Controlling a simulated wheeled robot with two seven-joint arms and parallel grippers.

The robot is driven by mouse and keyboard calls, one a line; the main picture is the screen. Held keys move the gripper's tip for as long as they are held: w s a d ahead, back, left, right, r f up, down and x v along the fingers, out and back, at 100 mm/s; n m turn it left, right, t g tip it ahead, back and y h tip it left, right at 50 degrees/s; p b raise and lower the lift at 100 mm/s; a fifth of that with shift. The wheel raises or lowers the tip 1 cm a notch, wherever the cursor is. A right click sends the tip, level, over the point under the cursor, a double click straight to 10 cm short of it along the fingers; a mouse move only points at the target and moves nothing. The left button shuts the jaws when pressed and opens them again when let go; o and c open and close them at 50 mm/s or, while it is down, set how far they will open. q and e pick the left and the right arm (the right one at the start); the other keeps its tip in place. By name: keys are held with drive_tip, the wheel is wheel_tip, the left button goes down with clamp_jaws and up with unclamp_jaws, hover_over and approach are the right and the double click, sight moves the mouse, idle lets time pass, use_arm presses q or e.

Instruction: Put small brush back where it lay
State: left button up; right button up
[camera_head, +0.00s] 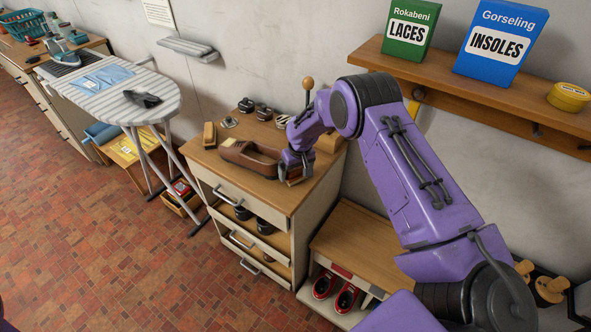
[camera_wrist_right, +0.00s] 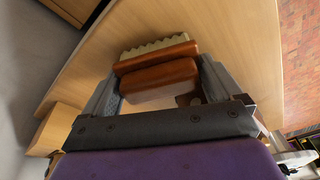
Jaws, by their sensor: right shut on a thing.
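The small brush (camera_wrist_right: 158,76) has a reddish-brown wooden body and cream bristles, and it sits between the fingers of my right gripper (camera_wrist_right: 157,88) in the right wrist view. The bristles point away from the wrist. My right gripper (camera_head: 294,174) is shut on it, low over the right part of the wooden dresser top (camera_head: 290,206) in the head view. The gripper mostly hides the brush there. I cannot tell whether the brush touches the top. My left gripper is out of view.
A brown shoe-shaped thing (camera_head: 246,157) lies just left of the gripper. A tan block (camera_head: 328,143) stands behind it to the right. A tan brush-like block (camera_head: 209,134) and dark tins (camera_head: 246,105) stand farther back. The dresser's front strip is clear.

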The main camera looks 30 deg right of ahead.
sight(299, 176)
drive_tip(key=o, duration=1)
drive_tip(key=shift+f, duration=0.1)
drive_tip(key=shift+r, duration=0.65)
drive_tip(key=r, duration=0.3)
drive_tip(key=s+r+b, duration=0.1)
drive_tip(key=r, duration=0.3)
drive_tip(key=s+r, duration=0.1)
drive_tip(key=r, duration=0.3)
drive_tip(key=shift+d+b, duration=0.1)
drive_tip(key=shift+b, duration=0.2)
